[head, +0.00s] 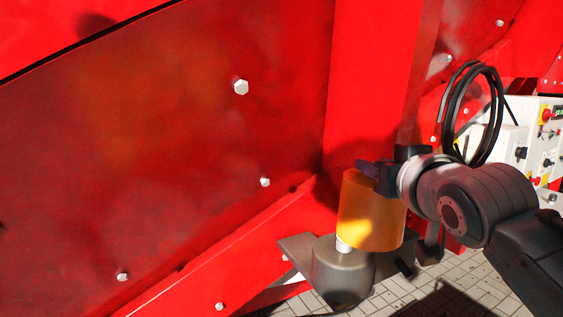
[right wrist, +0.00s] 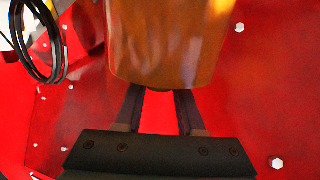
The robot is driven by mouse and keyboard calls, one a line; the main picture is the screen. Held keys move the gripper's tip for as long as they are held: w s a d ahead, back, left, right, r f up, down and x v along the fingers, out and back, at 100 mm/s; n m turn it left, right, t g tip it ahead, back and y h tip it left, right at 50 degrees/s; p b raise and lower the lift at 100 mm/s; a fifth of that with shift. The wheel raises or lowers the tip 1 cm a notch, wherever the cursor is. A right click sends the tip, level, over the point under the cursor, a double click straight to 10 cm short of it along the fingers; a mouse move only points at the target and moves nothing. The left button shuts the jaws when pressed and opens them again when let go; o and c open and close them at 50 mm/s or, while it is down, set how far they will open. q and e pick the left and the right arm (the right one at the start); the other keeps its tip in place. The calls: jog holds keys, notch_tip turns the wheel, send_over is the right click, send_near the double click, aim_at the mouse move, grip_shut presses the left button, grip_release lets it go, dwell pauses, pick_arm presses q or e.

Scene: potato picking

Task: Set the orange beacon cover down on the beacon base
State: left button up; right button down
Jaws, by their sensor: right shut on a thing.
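The orange beacon cover (head: 370,212) is a translucent cylinder, held upright in the head view. My right gripper (head: 378,172) is shut on it near its top, coming in from the right. The cover also fills the upper middle of the right wrist view (right wrist: 168,42), between the fingers of the gripper (right wrist: 160,95). The dark grey beacon base (head: 343,272) stands on a bracket just below the cover. A small pale post (head: 343,243) shows at the top of the base, at the cover's lower left edge. The cover sits slightly right of the base's middle. My left gripper is out of view.
A large red machine panel (head: 180,140) with white bolts fills the left and back. A dark metal bracket plate (head: 298,247) carries the base. A black cable coil (head: 447,115) and a white control box (head: 540,140) are at the right. Pale floor tiles (head: 470,285) lie below.

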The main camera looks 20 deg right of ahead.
jog(key=shift+r+p, duration=0.2)
jog(key=shift+p, duration=0.1)
jog(key=shift+w+f, duration=0.1)
jog(key=shift+w, duration=0.05)
jog(key=shift+w+a+f+b, duration=0.15)
jog(key=shift+w+b, duration=0.6)
jog(key=shift+w, duration=0.9)
jog(key=shift+w+a+b, duration=0.1)
jog(key=shift+w+b, duration=0.4)
jog(key=shift+w, duration=0.65)
jog(key=shift+r, duration=0.25)
